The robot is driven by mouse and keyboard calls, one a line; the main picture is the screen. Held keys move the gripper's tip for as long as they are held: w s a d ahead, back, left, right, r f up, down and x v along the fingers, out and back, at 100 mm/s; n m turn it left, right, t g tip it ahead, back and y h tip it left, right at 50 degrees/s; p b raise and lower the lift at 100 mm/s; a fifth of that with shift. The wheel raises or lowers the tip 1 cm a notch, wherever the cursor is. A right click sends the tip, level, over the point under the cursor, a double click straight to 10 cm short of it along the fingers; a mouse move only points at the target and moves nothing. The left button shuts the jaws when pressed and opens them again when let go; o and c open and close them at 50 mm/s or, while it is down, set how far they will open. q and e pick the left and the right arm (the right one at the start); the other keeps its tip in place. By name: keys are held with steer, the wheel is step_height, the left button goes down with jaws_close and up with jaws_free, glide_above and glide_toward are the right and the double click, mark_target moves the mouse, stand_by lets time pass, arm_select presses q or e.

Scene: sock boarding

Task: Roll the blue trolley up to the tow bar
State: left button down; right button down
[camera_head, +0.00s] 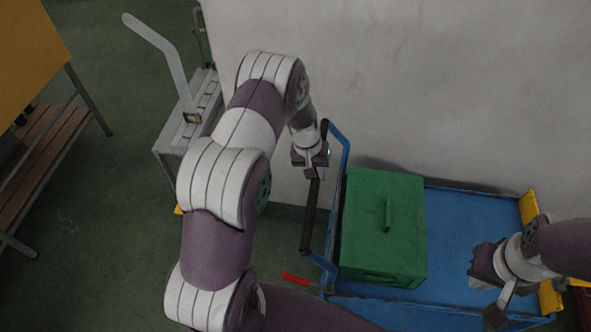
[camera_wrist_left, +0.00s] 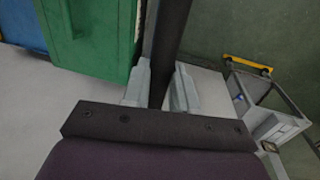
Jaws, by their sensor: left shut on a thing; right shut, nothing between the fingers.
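The blue trolley (camera_head: 460,225) stands at the right of the head view, against the pale wall, with a green box on its deck. Its blue handle frame (camera_head: 339,150) rises at its left end and carries a dark grip bar (camera_head: 309,215). My left gripper (camera_head: 314,174) is shut on that bar; the left wrist view shows the bar between its fingers (camera_wrist_left: 160,90). My right gripper (camera_head: 477,275) is shut and empty above the deck's right part. A grey bent bar (camera_head: 160,52) stands on a grey unit at the upper left; I cannot tell whether it is the tow bar.
The green box (camera_head: 383,225) fills the deck's left part. The grey unit (camera_head: 190,125) stands left of the wall's corner. A wooden bench (camera_head: 45,145) is at the far left. A red bar (camera_head: 297,280) shows by the trolley's left end. Green floor lies open between bench and unit.

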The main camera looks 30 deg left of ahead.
arm_select(q)
steer(key=w+d+b, duration=0.1)
steer(key=w+d, duration=0.2)
steer(key=d, duration=0.6)
steer(key=w+d+b, duration=0.1)
steer(key=w+d, duration=0.2)
steer(key=d, duration=0.6)
steer(key=shift+r, duration=0.2)
steer(key=shift+d, duration=0.1)
steer(key=c, duration=0.9)
jaws_free()
steer(key=shift+d, duration=0.15)
steer(key=shift+s+f, duration=0.1)
steer(key=shift+b, duration=0.3)
